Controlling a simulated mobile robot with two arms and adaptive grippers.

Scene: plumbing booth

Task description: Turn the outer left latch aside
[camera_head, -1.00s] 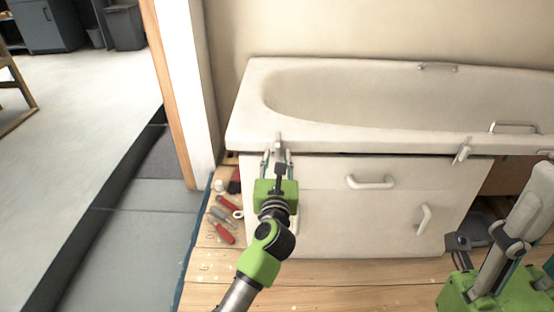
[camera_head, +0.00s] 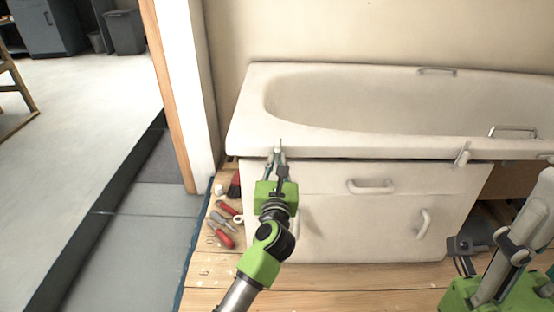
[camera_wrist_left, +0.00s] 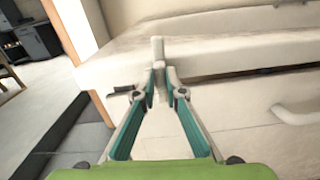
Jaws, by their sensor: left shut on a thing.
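The outer left latch (camera_head: 280,146) is a small pale metal tab on the bath's front rim at its left end. It also shows upright in the left wrist view (camera_wrist_left: 157,48). My left gripper (camera_head: 276,158) is shut on the latch's lower part, and its teal-lined fingers meet there in the left wrist view (camera_wrist_left: 160,74). The fingertips hide part of the latch. My right gripper (camera_head: 520,225) is at the lower right, away from this latch; its fingertips are not clear.
Another latch (camera_head: 462,155) is farther right on the rim. Red-handled tools (camera_head: 222,238) lie on the wooden floor left of the panel. A door frame (camera_head: 175,95) stands at left.

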